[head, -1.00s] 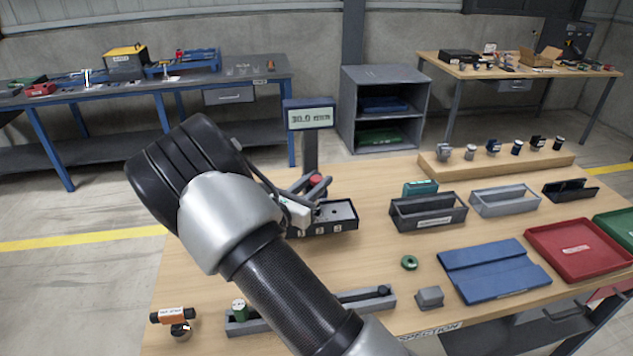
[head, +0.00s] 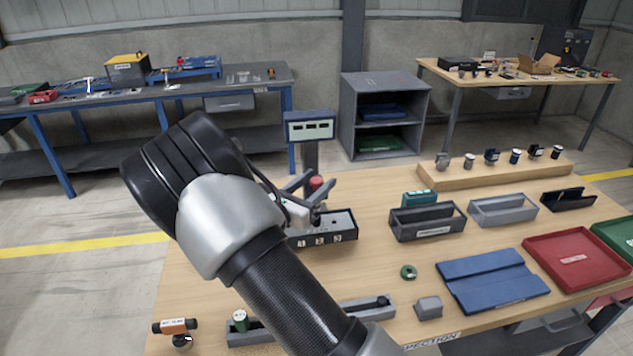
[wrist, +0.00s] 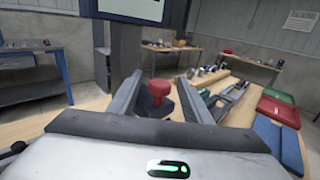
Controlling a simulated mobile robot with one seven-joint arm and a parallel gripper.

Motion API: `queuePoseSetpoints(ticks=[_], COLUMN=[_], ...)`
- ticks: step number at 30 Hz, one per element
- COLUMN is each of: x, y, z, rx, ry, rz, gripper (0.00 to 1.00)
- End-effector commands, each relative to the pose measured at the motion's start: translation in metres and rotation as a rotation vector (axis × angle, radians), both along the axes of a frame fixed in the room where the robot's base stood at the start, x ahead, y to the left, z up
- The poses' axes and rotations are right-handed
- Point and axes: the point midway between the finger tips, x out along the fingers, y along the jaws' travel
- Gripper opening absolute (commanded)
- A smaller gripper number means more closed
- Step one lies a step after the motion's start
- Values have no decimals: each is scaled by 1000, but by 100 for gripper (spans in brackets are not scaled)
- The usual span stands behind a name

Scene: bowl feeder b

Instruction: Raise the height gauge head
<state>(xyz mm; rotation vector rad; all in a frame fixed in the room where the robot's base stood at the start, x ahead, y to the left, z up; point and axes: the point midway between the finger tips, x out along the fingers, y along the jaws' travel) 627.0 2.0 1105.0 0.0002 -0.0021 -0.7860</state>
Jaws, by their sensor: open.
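The height gauge stands at the back left of the bench, with a dark post and a blue-framed display (head: 310,127) showing dashes. Its red knob (head: 316,182) sits low in front of the post; in the wrist view the red knob (wrist: 159,88) is mushroom-shaped on a dark base. My gripper (head: 311,185) is open at the knob. In the wrist view one finger (wrist: 123,97) is left of the knob and the other (wrist: 200,101) is right of it, with gaps on both sides. My arm hides part of the gauge's lower left.
A black numbered tray (head: 340,226) sits just in front of the gauge. Grey bins (head: 428,221), a blue mat (head: 492,276) and a red tray (head: 575,255) lie to the right. A green ring (head: 408,271) lies on clear wood near the middle.

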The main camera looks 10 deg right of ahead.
Motion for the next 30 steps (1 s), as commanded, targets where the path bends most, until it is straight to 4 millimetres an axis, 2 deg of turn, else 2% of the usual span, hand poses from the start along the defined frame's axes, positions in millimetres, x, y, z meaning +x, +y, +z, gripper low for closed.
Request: queuePoseSetpoints(ticks=[5,19,24,30], x=[-17,-96,-113,-121], y=[20,98,115,121], z=[-1,-1,0,0], rx=[2,1,1,-1], ry=[1,-1,-1,-1], rz=[5,5,3,1], gripper=[45,45,45,45])
